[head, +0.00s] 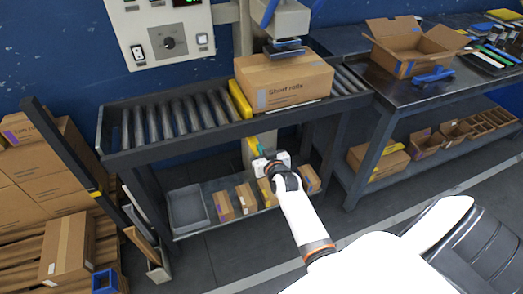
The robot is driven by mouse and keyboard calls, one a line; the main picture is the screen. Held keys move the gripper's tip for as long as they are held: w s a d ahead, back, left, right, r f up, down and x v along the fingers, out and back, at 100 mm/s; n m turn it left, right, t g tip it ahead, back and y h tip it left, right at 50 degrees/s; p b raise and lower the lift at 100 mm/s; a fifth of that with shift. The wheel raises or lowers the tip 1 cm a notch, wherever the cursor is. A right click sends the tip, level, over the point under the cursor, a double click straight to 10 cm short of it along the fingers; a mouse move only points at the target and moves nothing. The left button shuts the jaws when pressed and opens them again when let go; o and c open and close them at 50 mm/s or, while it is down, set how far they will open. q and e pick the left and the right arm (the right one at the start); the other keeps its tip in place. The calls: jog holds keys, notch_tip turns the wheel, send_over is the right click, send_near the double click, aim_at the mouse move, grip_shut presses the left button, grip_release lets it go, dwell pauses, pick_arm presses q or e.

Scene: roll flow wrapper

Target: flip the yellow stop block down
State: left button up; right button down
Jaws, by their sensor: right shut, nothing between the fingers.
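The yellow stop block (240,99) is a slanted yellow bar across the roller conveyor (173,119). It stands up above the rollers, against or very close to the left side of a cardboard box (284,82) marked "Short rolls". My right gripper (263,163) is in front of the conveyor, below its front rail and apart from the stop block. Its fingers are small in view and look shut and empty. My left gripper is not in view.
A control panel (163,38) hangs behind the conveyor. A pressing head (286,45) is above the box. The lower shelf (194,230) holds a grey tray and several small boxes. A workbench (345,42) with an open carton is at right. Stacked cartons stand at left. The left rollers are clear.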

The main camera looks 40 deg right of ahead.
notch_tip(320, 180, down, 4)
jog(key=shift+s+b, duration=0.1)
jog(key=shift+b, duration=1.1)
notch_tip(320, 180, up, 5)
jog(key=p, duration=0.4)
jog(key=v, duration=0.9)
jog(key=shift+s+f, duration=0.25)
jog(key=shift+s, duration=0.15)
jog(key=shift+a, duration=0.1)
